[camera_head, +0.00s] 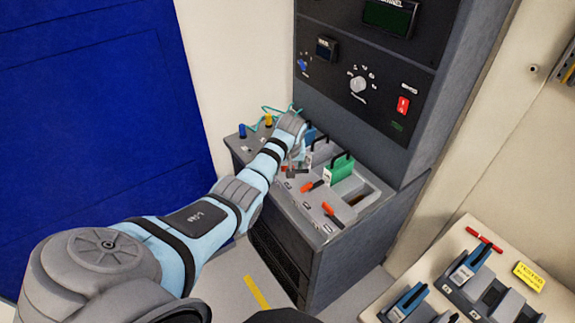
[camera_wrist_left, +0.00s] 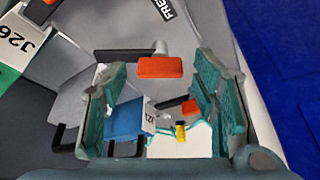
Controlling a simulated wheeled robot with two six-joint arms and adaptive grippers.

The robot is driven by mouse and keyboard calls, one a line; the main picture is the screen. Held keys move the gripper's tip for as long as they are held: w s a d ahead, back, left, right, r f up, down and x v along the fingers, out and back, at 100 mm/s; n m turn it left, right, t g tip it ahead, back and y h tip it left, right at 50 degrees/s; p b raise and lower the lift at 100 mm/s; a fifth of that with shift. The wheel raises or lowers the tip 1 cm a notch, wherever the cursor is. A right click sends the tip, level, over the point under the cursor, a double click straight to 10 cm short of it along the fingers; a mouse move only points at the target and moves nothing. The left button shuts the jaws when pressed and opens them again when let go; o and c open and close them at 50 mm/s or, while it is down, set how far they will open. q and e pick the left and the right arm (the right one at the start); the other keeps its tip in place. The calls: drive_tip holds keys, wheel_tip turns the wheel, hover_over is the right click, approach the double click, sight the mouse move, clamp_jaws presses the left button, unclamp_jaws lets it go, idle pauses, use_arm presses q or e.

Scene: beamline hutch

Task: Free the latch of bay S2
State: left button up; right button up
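My left gripper (camera_head: 292,165) reaches over the bay ledge (camera_head: 340,235) of the grey console. In the left wrist view its two fingers (camera_wrist_left: 162,80) stand wide apart. An orange latch handle (camera_wrist_left: 160,67) on a dark lever shows between them, with gaps on both sides; I see no contact. A "FREE" marking (camera_wrist_left: 165,8) lies beyond it. A second orange handle (camera_wrist_left: 190,107) shows lower. In the head view, orange latches (camera_head: 328,209) and (camera_head: 308,187) lie in front of the green module (camera_head: 340,168). The bay names are too small to read. My right gripper is out of view.
A blue module (camera_wrist_left: 125,118) and a white-labelled module (camera_wrist_left: 20,38) stand near the fingers. The rightmost bay (camera_head: 360,198) looks empty. A control panel (camera_head: 365,75) rises behind the ledge. A side table (camera_head: 455,240) holds blue-handled modules (camera_head: 470,262) at lower right.

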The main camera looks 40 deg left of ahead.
use_arm(q)
drive_tip(key=c, duration=1)
